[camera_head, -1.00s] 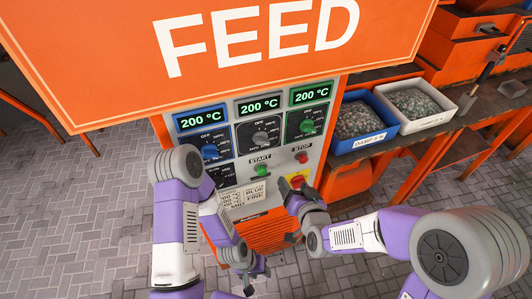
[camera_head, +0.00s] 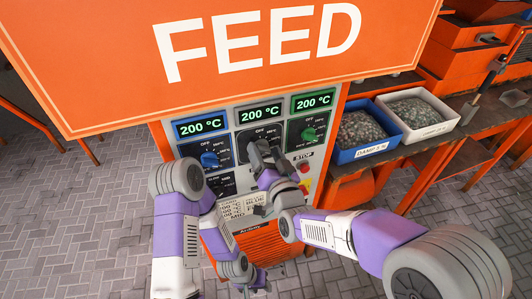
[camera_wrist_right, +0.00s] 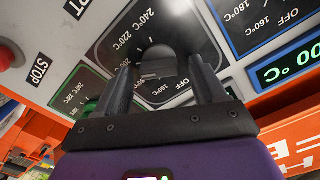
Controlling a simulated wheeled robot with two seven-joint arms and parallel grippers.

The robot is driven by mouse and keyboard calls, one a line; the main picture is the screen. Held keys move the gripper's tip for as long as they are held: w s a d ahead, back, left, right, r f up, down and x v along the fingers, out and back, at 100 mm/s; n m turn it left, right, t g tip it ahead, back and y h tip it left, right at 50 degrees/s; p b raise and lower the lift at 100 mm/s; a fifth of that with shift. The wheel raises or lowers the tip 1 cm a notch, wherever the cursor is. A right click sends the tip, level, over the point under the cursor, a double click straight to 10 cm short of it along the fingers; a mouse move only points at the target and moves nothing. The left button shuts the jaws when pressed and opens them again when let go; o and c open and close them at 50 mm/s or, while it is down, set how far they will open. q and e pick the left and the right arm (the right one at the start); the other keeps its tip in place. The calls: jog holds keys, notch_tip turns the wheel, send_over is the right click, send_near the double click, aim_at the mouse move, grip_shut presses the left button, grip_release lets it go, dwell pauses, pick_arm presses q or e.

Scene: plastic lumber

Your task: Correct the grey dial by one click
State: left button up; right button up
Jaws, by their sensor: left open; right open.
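The grey dial (camera_wrist_right: 158,62) sits between the two fingers of my right gripper (camera_wrist_right: 162,80) in the right wrist view. The fingers are open, one on each side of it; I cannot tell whether they touch it. In the head view my right gripper (camera_head: 262,153) is at the middle dial plate (camera_head: 246,142) and largely hides the dial. The display above it (camera_head: 260,114) reads 200 °C. My left gripper (camera_head: 250,279) is open and empty, low in front of the machine.
A blue dial (camera_head: 210,159) is to the left and a green dial (camera_head: 309,134) to the right, each under a 200 °C display. The stop button (camera_head: 304,168) is close to my right gripper. The orange FEED sign (camera_head: 240,50) overhangs the panel.

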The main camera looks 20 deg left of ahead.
jog(key=c, duration=1.1)
jog(key=shift+o, duration=0.2)
jog(key=n+b, duration=0.2)
jog(key=n, duration=0.1)
jog(key=shift+a+n, duration=0.1)
jog(key=shift+n, duration=0.2)
jog(key=shift+n+b, duration=0.9)
jog(key=shift+n, duration=1.1)
jog(key=shift+r, duration=0.1)
